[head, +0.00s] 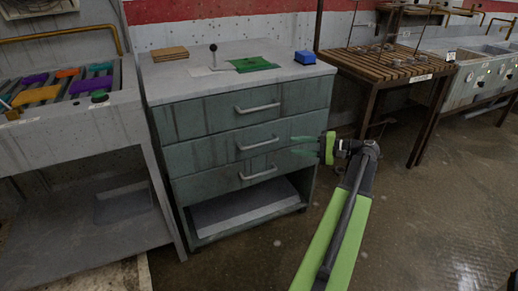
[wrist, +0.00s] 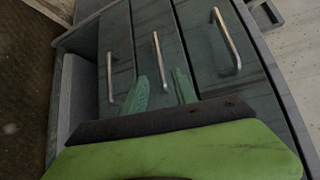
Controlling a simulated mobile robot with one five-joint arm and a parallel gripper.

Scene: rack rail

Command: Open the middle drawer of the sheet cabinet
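The sheet cabinet (head: 225,128) is grey-green with three drawers stacked above an open shelf. All three drawers look shut. The middle drawer's bar handle (head: 258,144) is silver; in the wrist view this handle (wrist: 160,60) is the centre one of three. My gripper (head: 293,145) is to the right of the middle handle, at about its height in the head view. In the wrist view my gripper (wrist: 162,75) is open, its two green fingers apart with the lower end of the middle handle showing between them. Whether the fingers reach around the handle is unclear.
The top handle (head: 257,108) and bottom handle (head: 258,174) lie above and below the middle one. A grey bench (head: 75,136) stands close on the left, a slatted wooden table (head: 395,68) on the right. The floor (head: 425,215) at front right is clear.

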